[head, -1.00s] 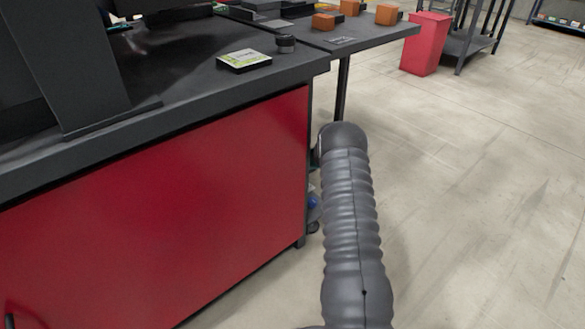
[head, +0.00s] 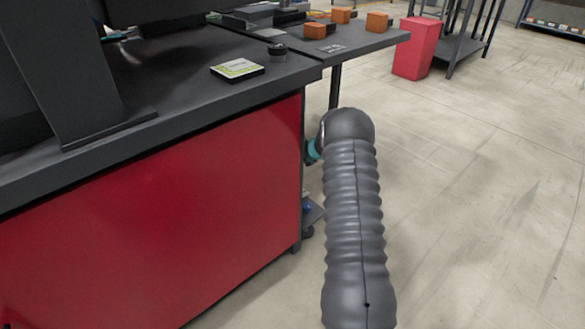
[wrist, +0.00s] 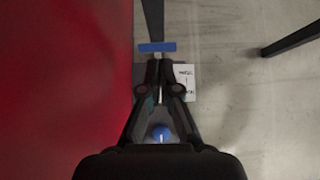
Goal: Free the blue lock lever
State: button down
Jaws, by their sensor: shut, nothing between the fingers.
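In the wrist view, a flat blue bar (wrist: 157,47), which looks like the lock lever, lies crosswise just beyond my fingertips on a dark part. My gripper (wrist: 158,63) is shut and empty, pointing at the bar. I cannot tell whether the tips touch it. A round blue knob-like piece (wrist: 160,134) shows between the finger bases.
A red cabinet panel (wrist: 65,80) stands close on the left of my gripper. A white label (wrist: 185,82) sits just right of the fingers. A dark leg (wrist: 291,37) is farther right. In the head view, a red bin (head: 413,49) stands on open floor at the back right.

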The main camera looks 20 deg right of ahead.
jog(key=shift+w+a+r, duration=0.1)
jog(key=shift+a+r, duration=0.05)
jog(key=shift+r, duration=2.1)
